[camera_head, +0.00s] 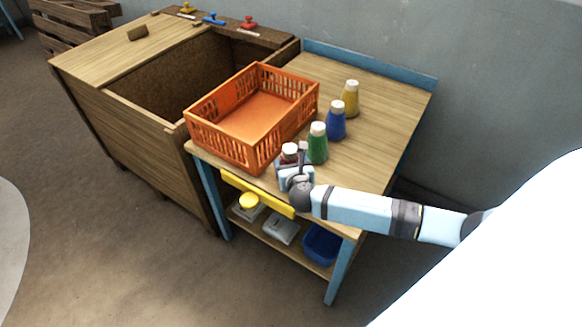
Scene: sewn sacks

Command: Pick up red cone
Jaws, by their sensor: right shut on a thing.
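The red cone (287,159), with a white top, stands at the front edge of the table beside the right corner of the orange crate. Most of its lower part is hidden by my right gripper (292,170). My right gripper comes in from the right over the table's front edge and is shut on the red cone. The cone looks upright; I cannot tell whether it touches the tabletop. My left gripper is not in view.
A green cone (317,146) stands close right of the red one, with blue (336,124) and yellow (351,102) cones behind. The empty orange crate (226,147) stands left on the table (388,112). A wooden bin (130,140) adjoins; the tabletop's right side is clear.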

